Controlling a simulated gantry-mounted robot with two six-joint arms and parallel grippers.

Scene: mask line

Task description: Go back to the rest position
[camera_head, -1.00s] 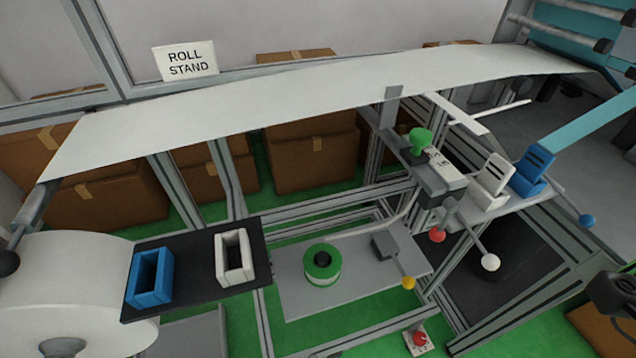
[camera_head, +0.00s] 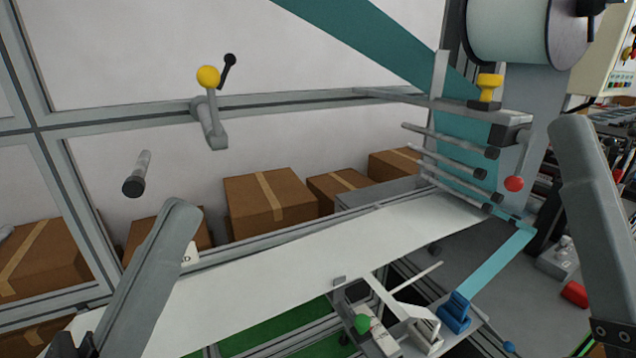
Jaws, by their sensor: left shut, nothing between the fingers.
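My left gripper (camera_head: 75,346) shows only as a dark part at the bottom left edge, below my grey left arm link. It is shut and empty, and its fingertips are hard to make out. It is apart from the line's parts. My right arm link stands at the right edge; its gripper is out of the picture.
A white web (camera_head: 340,245) runs across the middle, behind my left arm. A yellow-knobbed lever (camera_head: 208,77) is on the back frame. Boxes (camera_head: 268,200) stand behind.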

